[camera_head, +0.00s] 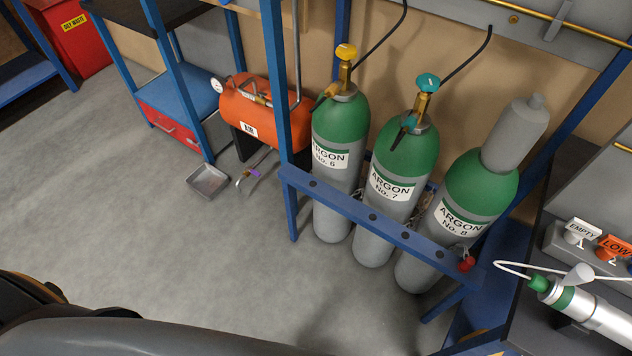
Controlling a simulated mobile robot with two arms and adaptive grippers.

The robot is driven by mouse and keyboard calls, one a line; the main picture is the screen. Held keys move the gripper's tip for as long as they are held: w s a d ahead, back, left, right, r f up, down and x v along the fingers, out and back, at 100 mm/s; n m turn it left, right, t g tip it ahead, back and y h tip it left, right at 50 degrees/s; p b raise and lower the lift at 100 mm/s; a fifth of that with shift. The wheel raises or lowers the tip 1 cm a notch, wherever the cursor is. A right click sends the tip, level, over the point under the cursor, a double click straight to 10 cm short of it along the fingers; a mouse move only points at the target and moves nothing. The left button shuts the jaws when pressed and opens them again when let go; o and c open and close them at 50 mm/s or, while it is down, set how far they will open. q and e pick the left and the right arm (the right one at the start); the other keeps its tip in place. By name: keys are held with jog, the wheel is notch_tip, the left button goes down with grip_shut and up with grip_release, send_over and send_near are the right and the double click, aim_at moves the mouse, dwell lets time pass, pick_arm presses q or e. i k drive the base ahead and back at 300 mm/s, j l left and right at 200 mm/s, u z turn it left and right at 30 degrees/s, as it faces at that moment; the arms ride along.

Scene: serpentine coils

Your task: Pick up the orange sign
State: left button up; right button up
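The orange sign (615,246) is a small plate with the dark word LOW. It stands at the far right, on a grey block (560,244) on the dark workbench, and the picture edge cuts close to it. A white sign (583,230) reading EMPTY stands just left of it on the same block. Neither of my grippers shows in the head view, so their state and distance from the sign cannot be seen.
Three green-and-grey argon cylinders (335,185) stand behind a blue rail (375,222). A silver-and-green cylinder (590,312) with a white hose lies on the bench in front of the signs. An orange tank (250,110) and a metal tray (208,181) are left. Open floor lies at centre left.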

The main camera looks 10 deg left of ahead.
aim_at(610, 246)
jog(key=z, duration=1.6)
